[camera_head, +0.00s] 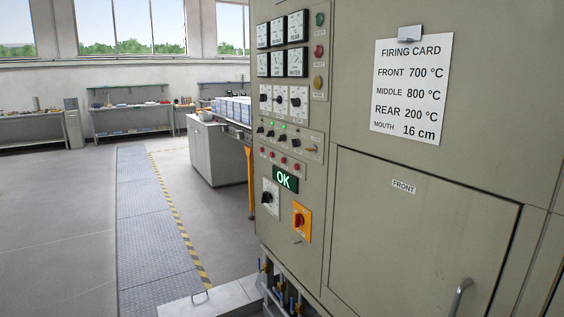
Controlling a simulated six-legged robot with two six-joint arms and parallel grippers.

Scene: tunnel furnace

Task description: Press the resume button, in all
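The furnace control panel (292,130) is in the middle of the view, seen at an angle. Its right edge column holds a green round button or lamp (320,19), a red one (319,51) and an amber one (317,82), each with a small label too small to read surely. I cannot tell which one is the resume button. A display (285,179) lower down reads "OK" in green. Small green lights (271,122) are lit above a row of knobs. Neither of my grippers is in view.
A firing card (411,90) hangs on the cabinet above the closed door labelled FRONT (420,240). A red rotary switch on a yellow plate (301,221) sits low on the panel. Pipes with valves (280,290) stand below. Open floor (70,230) lies left.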

